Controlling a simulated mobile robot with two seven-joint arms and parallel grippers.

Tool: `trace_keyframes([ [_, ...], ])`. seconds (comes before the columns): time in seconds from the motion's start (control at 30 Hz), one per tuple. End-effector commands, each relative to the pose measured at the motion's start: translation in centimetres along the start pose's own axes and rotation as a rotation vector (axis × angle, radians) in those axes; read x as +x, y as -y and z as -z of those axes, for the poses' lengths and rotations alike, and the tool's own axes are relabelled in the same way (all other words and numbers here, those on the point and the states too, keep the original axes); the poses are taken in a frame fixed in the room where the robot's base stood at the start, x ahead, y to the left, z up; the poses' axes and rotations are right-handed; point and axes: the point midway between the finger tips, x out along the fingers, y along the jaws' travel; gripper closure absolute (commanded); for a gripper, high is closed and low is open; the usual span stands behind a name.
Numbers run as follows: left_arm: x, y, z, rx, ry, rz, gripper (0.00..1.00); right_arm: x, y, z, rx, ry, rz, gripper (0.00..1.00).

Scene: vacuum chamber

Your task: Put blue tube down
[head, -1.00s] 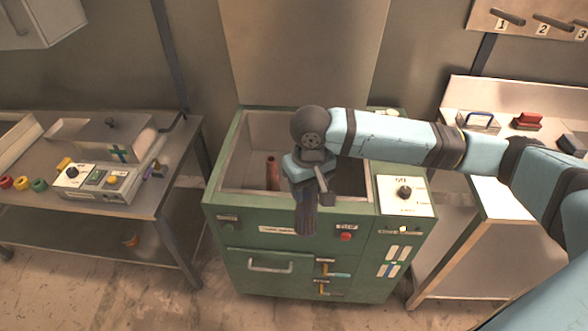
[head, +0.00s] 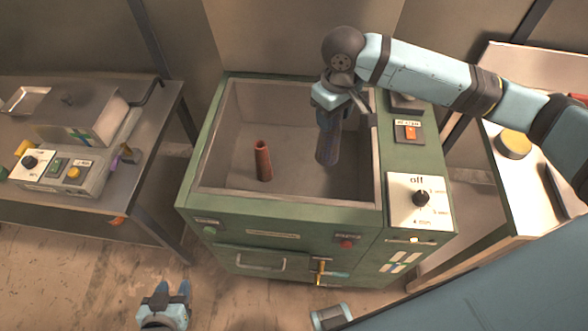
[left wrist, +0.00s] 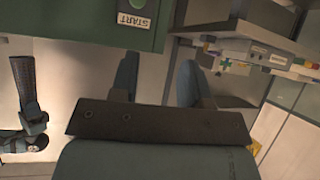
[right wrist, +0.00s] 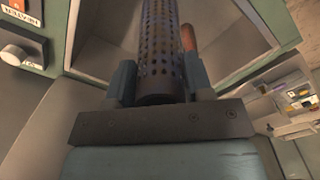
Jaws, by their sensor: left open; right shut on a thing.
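The blue tube (head: 328,146) looks dark and bluish, and hangs nearly upright in my right gripper (head: 328,112). It is over or inside the right part of the green machine's open chamber (head: 222,165); I cannot tell whether its lower end touches the floor. In the right wrist view the tube (right wrist: 158,45) is perforated, between the two fingers. A reddish-brown tube (head: 263,162) stands in the chamber to its left, and shows partly in the right wrist view (right wrist: 188,38). My left gripper (head: 170,290) is open and empty, low in front of the machine.
A panel with a dial (head: 421,198) and a red switch (head: 410,132) lie right of the chamber. A bench with a control box (head: 60,170) stands at the left, a white table (head: 500,185) at the right. The chamber's middle floor is clear.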

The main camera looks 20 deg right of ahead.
Motion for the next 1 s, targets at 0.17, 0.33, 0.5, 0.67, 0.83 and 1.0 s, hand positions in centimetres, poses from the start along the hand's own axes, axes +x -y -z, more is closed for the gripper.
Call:
trace_keyframes([
  [0.17, 1.6, -0.1, -2.4, -0.008, 0.003, -0.003, 0.57, 2.5, -1.3, 1.8, -0.291, -0.004, -0.004, 0.88],
  [0.33, 2.7, -0.2, -4.2, -0.014, 0.012, -0.008, 0.57, 4.2, -2.6, 3.2, -0.576, -0.002, -0.007, 0.88],
  [0.5, 3.9, -0.3, -6.0, -0.020, 0.021, -0.012, 0.57, 5.9, -3.8, 4.6, -0.861, 0.000, -0.007, 0.88],
  [0.67, 5.0, -0.4, -7.4, -0.027, 0.022, -0.015, 0.57, 7.4, -5.0, 5.8, -1.127, 0.002, -0.002, 0.88],
  [0.83, 5.9, -0.4, -8.4, -0.035, 0.026, -0.016, 0.57, 8.7, -6.1, 6.7, -1.371, 0.003, 0.006, 0.88],
  [1.0, 6.3, -0.5, -8.5, -0.041, 0.017, -0.017, 0.57, 9.3, -6.7, 7.2, -1.522, 0.002, 0.013, 0.88],
])
